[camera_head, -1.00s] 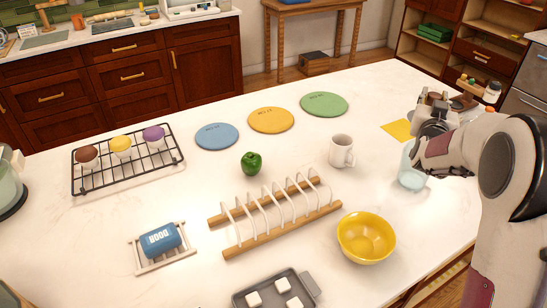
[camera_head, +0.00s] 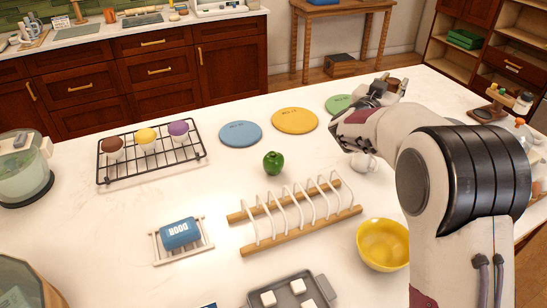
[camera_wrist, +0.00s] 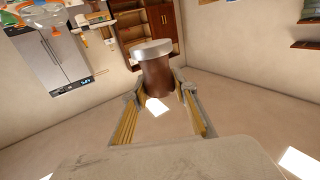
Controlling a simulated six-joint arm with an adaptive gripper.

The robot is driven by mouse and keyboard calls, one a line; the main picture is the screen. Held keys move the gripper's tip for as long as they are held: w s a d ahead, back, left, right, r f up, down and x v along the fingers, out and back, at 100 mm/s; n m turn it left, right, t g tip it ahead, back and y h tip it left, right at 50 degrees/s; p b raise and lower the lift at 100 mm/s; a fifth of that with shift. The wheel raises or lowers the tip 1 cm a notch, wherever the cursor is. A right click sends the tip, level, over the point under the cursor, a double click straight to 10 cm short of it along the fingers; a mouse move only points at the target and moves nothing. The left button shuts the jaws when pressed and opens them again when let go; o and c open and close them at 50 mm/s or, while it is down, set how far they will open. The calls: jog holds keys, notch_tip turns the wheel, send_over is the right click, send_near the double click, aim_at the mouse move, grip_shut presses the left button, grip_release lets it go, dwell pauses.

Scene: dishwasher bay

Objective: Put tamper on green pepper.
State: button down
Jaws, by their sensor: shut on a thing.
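The green pepper (camera_head: 273,162) stands on the white counter, behind the wooden rack with white prongs. My gripper (camera_wrist: 160,90) is shut on the tamper (camera_wrist: 157,72), which has a brown body and a flat silver disc at its far end. In the head view my gripper (camera_head: 388,88) is raised above the counter, to the right of and beyond the pepper, apart from it. My arm hides most of the tamper there.
The white mug (camera_head: 363,163) is partly hidden behind my arm. Blue (camera_head: 241,133), yellow (camera_head: 295,120) and green (camera_head: 340,104) discs lie behind the pepper. The pronged rack (camera_head: 300,232) and yellow bowl (camera_head: 383,243) are in front. Clear counter surrounds the pepper.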

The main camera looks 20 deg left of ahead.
jog(key=s+a+f, duration=0.1)
jog(key=s+a, duration=0.2)
jog(key=a, duration=0.4)
jog(key=s+a+f, duration=0.1)
jog(key=s+a, duration=0.2)
jog(key=a, duration=0.5)
send_over(274, 157)
notch_tip(274, 157, down, 3)
jog(key=shift+s+a+f+m+h, duration=0.1)
jog(key=shift+f+m+h, duration=0.1)
jog(key=shift+m+h, duration=0.15)
jog(key=shift+f, duration=0.1)
jog(key=shift+f, duration=3)
jog(key=shift+f, duration=1.9)
jog(key=shift+f, duration=0.15)
